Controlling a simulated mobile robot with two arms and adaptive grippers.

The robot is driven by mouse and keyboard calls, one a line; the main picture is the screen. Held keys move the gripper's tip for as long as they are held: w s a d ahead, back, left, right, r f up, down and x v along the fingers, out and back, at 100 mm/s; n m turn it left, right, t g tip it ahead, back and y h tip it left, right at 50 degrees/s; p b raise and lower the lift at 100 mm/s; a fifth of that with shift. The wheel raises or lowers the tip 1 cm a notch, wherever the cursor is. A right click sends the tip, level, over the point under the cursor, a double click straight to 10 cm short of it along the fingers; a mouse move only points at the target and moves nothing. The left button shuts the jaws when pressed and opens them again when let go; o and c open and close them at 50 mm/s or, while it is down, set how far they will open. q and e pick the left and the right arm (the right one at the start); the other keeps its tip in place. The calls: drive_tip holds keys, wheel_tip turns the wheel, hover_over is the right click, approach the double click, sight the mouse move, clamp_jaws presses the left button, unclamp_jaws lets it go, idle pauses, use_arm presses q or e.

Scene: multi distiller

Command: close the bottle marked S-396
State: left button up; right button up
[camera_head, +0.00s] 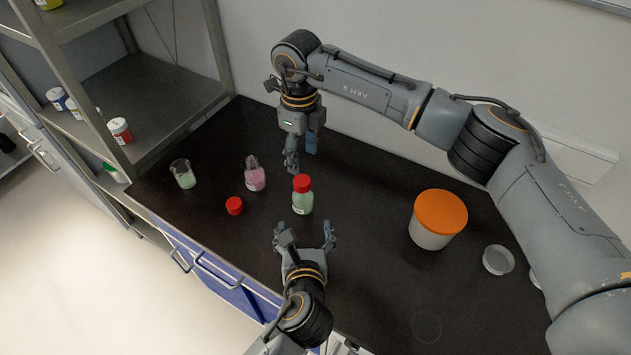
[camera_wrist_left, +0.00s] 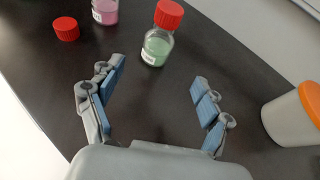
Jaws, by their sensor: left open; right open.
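A bottle with pink liquid (camera_head: 254,178) stands with no red cap on it; its lower part shows in the left wrist view (camera_wrist_left: 105,12). A loose red cap (camera_head: 234,205) lies on the bench to its lower left, also in the left wrist view (camera_wrist_left: 65,29). A bottle with green liquid (camera_head: 302,204) stands upright with a red cap (camera_head: 302,183) on it. The marking S-396 cannot be read on either label. My left gripper (camera_head: 305,232) is open and empty, just in front of the green bottle. My right gripper (camera_head: 301,153) is open and empty, behind the bottles.
A beaker with pale green liquid (camera_head: 184,176) stands left of the pink bottle. A white tub with an orange lid (camera_head: 440,213) and a small shallow dish (camera_head: 498,260) stand at the right. A metal shelf (camera_head: 165,95) borders the left. The front middle of the dark bench is clear.

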sight(303, 197)
use_arm(q)
drive_tip(key=shift+w+d, duration=0.1)
drive_tip(key=shift+s+a+r, duration=0.2)
drive_tip(key=shift+s+a, duration=0.15)
drive_tip(key=shift+s, duration=0.15)
drive_tip(key=x, duration=1.4)
drive_tip(key=shift+w+d, duration=0.1)
clamp_jaws()
